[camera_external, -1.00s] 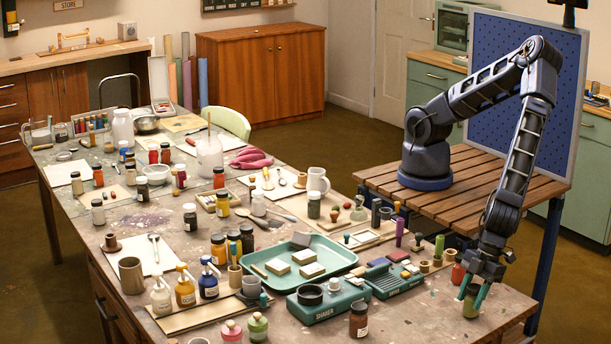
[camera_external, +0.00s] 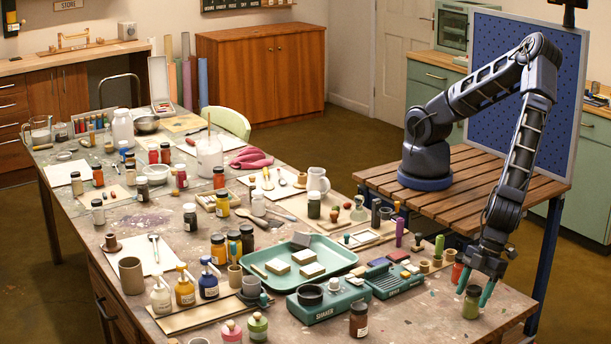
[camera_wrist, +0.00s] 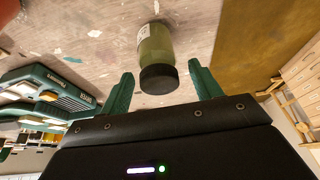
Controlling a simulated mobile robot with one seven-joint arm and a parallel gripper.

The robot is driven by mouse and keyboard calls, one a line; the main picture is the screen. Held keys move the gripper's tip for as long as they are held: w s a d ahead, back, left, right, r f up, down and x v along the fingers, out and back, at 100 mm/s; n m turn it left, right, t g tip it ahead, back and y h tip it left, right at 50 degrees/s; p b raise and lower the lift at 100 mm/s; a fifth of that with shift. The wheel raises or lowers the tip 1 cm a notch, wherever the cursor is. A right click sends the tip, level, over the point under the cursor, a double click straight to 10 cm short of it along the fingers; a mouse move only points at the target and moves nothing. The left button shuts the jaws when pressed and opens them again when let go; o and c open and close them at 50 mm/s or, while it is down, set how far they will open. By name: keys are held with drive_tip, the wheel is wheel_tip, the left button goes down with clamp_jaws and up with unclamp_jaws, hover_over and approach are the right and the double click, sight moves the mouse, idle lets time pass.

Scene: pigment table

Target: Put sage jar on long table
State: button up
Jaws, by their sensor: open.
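The sage jar (camera_external: 471,304), green with a black lid, stands upright on the long table (camera_external: 419,318) near its right end. In the wrist view the jar (camera_wrist: 155,45) shows with its lid toward me and a pale label on its side. My gripper (camera_external: 475,290) is open and points down close to the jar's top. In the wrist view its two green fingers (camera_wrist: 161,70) are apart, one on each side of the lid, with gaps visible between them and the lid.
A red-orange jar (camera_external: 457,271) stands just behind the sage jar. The green shaker device (camera_external: 328,301) and a second green device (camera_external: 395,281) are to the left, with a dark brown jar (camera_external: 359,320) in front. Bare tabletop lies around the sage jar.

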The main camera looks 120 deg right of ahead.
drive_tip(key=v, duration=1)
drive_tip(key=shift+s+r, duration=0.25)
drive_tip(key=shift+r, duration=0.05)
drive_tip(key=w+d+r+g, duration=0.1)
drive_tip(key=w+d+r, duration=0.2)
drive_tip(key=d, duration=0.3)
drive_tip(key=w+d+r+m+g, duration=0.1)
drive_tip(key=w+d+r, duration=0.1)
drive_tip(key=d, duration=0.3)
drive_tip(key=w+d+r+g, duration=0.1)
drive_tip(key=w+d+r, duration=0.2)
drive_tip(key=d, duration=0.3)
drive_tip(key=d+r+y, duration=0.1)
drive_tip(key=d+r, duration=0.4)
drive_tip(key=d, duration=0.4)
drive_tip(key=d+r+y, duration=0.1)
drive_tip(key=d+r, duration=0.4)
drive_tip(key=d, duration=0.4)
drive_tip(key=s+d+r+t, duration=0.1)
drive_tip(key=s+d+r, duration=0.3)
drive_tip(key=d, duration=0.4)
drive_tip(key=s+d+r, duration=0.4)
drive_tip(key=d, duration=0.4)
drive_tip(key=s+d+r+n+t+h, duration=0.1)
drive_tip(key=s+d+r+t+h, duration=0.1)
drive_tip(key=s+d, duration=0.7)
drive_tip(key=s, duration=0.3)
drive_tip(key=shift+r, duration=0.25)
